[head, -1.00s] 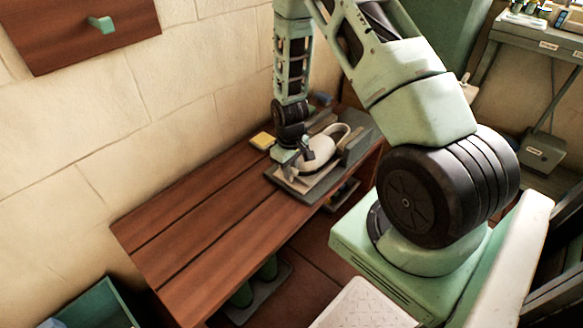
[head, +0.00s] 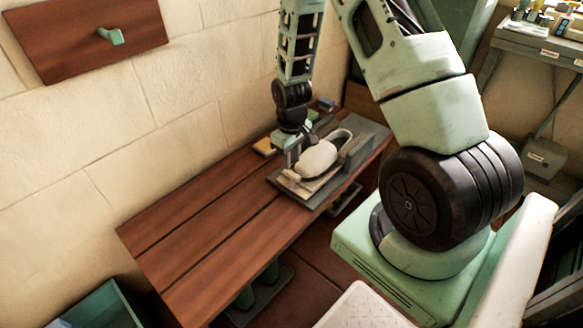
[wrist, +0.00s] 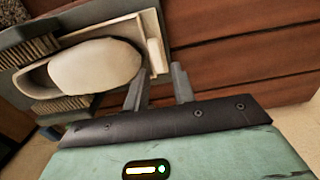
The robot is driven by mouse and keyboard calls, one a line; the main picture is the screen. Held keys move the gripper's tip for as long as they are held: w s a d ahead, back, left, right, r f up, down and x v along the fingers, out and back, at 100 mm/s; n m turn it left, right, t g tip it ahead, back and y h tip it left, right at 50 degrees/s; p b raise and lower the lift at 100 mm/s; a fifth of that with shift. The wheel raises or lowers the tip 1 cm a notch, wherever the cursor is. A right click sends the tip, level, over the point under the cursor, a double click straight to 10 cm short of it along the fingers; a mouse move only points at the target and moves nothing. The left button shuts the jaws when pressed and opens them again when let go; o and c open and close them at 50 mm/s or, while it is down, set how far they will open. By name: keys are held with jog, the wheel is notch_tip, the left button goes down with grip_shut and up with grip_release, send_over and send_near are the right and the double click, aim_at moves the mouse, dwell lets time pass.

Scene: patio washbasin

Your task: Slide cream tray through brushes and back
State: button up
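The cream tray (wrist: 32,80) lies on a grey base (head: 312,203) at the far end of the wooden bench. A rounded white object like a shoe or clog (wrist: 95,68) rests in it, and it also shows in the head view (head: 317,157). Nothing shows between the fingertips. In the head view my gripper (head: 291,158) is low over the tray's left end, and contact is unclear.
The wooden bench (head: 200,240) is bare toward the front left. A yellow sponge-like block (head: 264,147) lies by the wall. A wooden board with a green peg (head: 111,36) hangs above. A green bin (head: 100,305) stands at the bottom left.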

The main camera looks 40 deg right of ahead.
notch_tip(320, 180, up, 10)
jog(key=p, duration=0.2)
jog(key=shift+f, duration=0.15)
dwell(0.4)
jog(key=s+a+r+n, duration=0.15)
jog(key=a+r, duration=0.25)
jog(key=a, duration=0.5)
jog(key=s+a+r+n, duration=0.15)
jog(key=a+r, duration=0.25)
jog(key=a, duration=0.4)
jog(key=s+a+r+n, duration=0.25)
jog(key=s+a, duration=0.35)
jog(key=s, duration=0.3)
jog(key=s+a+r+n, duration=0.1)
jog(key=s+a+r, duration=0.3)
jog(key=s+a, duration=0.4)
notch_tip(320, 180, up, 20)
jog(key=s+d+p, duration=0.1)
jog(key=p, duration=1.9)
jog(key=shift+r+y, duration=0.25)
jog(key=shift+y, duration=0.05)
